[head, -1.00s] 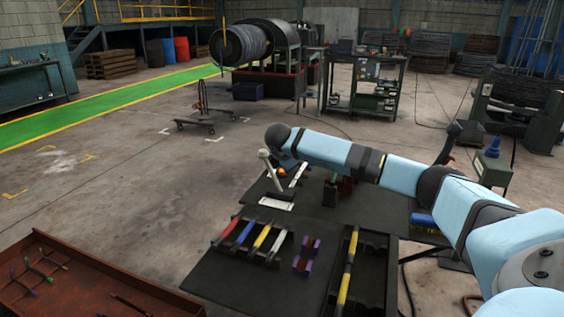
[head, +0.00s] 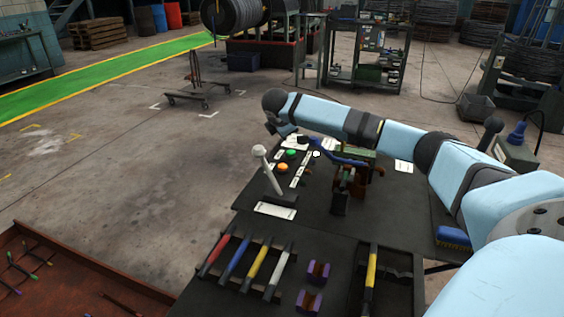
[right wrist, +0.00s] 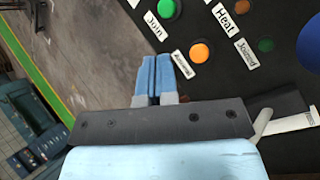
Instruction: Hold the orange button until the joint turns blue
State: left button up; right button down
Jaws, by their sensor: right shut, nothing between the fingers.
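The orange button (head: 282,168) sits on the dark bench panel in the head view, near a green button (head: 291,152). In the right wrist view the orange button (right wrist: 200,52) is round and lies beside a printed label, with the green button (right wrist: 167,9) at the top edge. My right gripper (right wrist: 158,70) is shut and empty. Its blue fingertips appear just left of the orange button, without visible contact; their height above the panel is unclear. In the head view its fingers cannot be made out below my arm. I cannot clearly identify the joint. My left gripper is out of view.
A white-knobbed lever (head: 260,158) stands close to the buttons. A green and brown fixture (head: 350,170) is right of them. Coloured bars (head: 245,265) and purple blocks (head: 314,285) lie in front. A rust-coloured tray (head: 75,285) is at lower left.

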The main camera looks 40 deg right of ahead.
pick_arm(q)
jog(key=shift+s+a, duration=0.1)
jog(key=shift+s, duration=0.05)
pick_arm(e)
jog(key=shift+s+a+r, duration=0.1)
jog(key=b, duration=0.3)
send_over(284, 165)
notch_tip(284, 165, down, 8)
jog(key=shift+f, duration=0.3)
jog(key=shift+f+b, duration=0.2)
jog(key=shift+b, duration=0.2)
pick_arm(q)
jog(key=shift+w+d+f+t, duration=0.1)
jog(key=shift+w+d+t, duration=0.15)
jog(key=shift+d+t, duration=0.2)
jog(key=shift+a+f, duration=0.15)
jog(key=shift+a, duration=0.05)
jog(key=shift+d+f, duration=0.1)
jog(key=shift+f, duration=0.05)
pick_arm(e)
jog(key=shift+f, duration=0.1)
dwell(0.7)
